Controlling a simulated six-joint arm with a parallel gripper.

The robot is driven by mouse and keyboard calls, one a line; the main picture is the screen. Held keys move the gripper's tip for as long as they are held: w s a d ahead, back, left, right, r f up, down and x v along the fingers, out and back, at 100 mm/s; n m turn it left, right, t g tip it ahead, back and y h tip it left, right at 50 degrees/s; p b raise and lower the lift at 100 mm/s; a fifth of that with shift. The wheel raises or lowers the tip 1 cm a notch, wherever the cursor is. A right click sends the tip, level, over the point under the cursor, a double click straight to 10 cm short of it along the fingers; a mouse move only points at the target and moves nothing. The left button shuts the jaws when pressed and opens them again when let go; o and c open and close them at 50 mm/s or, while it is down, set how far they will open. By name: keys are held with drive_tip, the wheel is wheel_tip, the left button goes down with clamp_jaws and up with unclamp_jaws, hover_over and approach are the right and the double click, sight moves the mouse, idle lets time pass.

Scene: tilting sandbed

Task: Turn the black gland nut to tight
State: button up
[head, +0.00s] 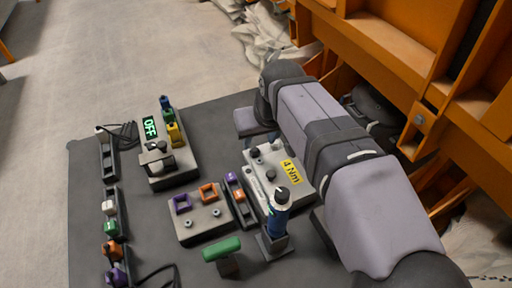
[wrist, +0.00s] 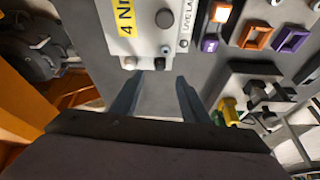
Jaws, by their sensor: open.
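A grey panel (head: 262,160) with a yellow "4 Nm" label (head: 291,172) stands right of the middle of the mat. It carries a round black knob-like part (head: 271,175), also seen at the top of the wrist view (wrist: 165,18). A smaller dark round fitting (wrist: 160,63) sits at the panel's near edge in the wrist view, beside a pale one (wrist: 130,62). I cannot tell for sure which dark part is the gland nut. My gripper (wrist: 158,84) is open and empty, its fingertips just short of the small dark fitting.
A blue-handled tool (head: 277,222) stands upright in a holder in front of the panel. A block with purple and orange frames (head: 202,212), a box reading "OFF" (head: 170,165) and a green-handled part (head: 222,248) are on the mat. Orange framing (head: 400,50) lies behind my arm.

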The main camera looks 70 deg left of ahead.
sight(255, 150)
drive_tip(key=shift+f, duration=0.2)
drive_tip(key=shift+x, duration=3.55)
clamp_jaws()
